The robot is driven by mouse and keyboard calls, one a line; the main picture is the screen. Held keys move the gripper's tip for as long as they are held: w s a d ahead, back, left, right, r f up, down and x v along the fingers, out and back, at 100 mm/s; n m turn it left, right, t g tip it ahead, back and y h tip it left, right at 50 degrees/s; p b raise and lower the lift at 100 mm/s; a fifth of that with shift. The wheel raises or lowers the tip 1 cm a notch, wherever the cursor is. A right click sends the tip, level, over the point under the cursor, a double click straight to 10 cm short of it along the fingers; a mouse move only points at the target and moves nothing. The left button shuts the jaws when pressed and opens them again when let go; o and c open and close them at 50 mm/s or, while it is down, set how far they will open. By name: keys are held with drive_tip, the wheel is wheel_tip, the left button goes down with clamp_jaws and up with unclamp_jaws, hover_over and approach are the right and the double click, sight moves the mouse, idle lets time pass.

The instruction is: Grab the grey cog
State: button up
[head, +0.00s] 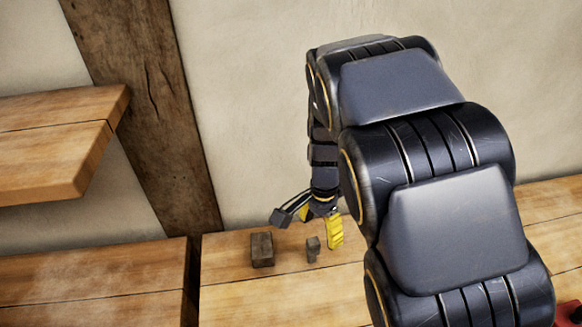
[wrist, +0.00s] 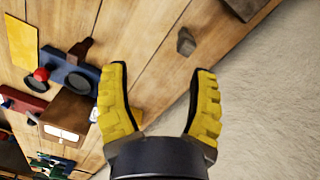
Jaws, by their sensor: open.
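A small dark grey piece (head: 313,249) stands on the wooden bench; it looks like the grey cog, but I cannot make out teeth. In the wrist view this piece (wrist: 186,41) lies a little beyond my fingertips, nearer the right finger. My gripper (wrist: 161,70) is open, with its two yellow fingers apart and nothing between them but bare wood. In the head view my gripper (head: 322,226) is just beside the grey piece, on its right and slightly above it, and part of it is hidden by my arm.
A dark brown block (head: 262,250) stands left of the grey piece. In the wrist view, a brown box (wrist: 68,112) with a white label, a blue item (wrist: 68,70) with dark round parts, and a yellow sheet (wrist: 22,48) lie left. A pale wall (head: 260,110) rises behind the bench.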

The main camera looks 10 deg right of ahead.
sight(313, 248)
drive_tip(key=w+f+m, duration=0.1)
drive_tip(key=w+f, duration=0.1)
drive_tip(key=f, duration=0.1)
drive_tip(key=w+f+m, duration=0.3)
drive_tip(key=w+f, duration=0.1)
drive_tip(key=f, duration=0.1)
drive_tip(key=shift+w+d+f+t, duration=0.15)
drive_tip(key=shift+w+f+t, duration=0.05)
drive_tip(key=shift+f+t, duration=0.1)
wheel_tip(313, 248, down, 3)
drive_tip(key=shift+r, duration=0.2)
drive_tip(key=f, duration=0.2)
drive_tip(key=s+f, duration=0.1)
drive_tip(key=f, duration=0.1)
drive_tip(key=shift+d+f, duration=0.1)
drive_tip(key=shift+d, duration=0.15)
drive_tip(key=shift+w+f, duration=0.1)
drive_tip(key=shift+f, duration=0.3)
clamp_jaws()
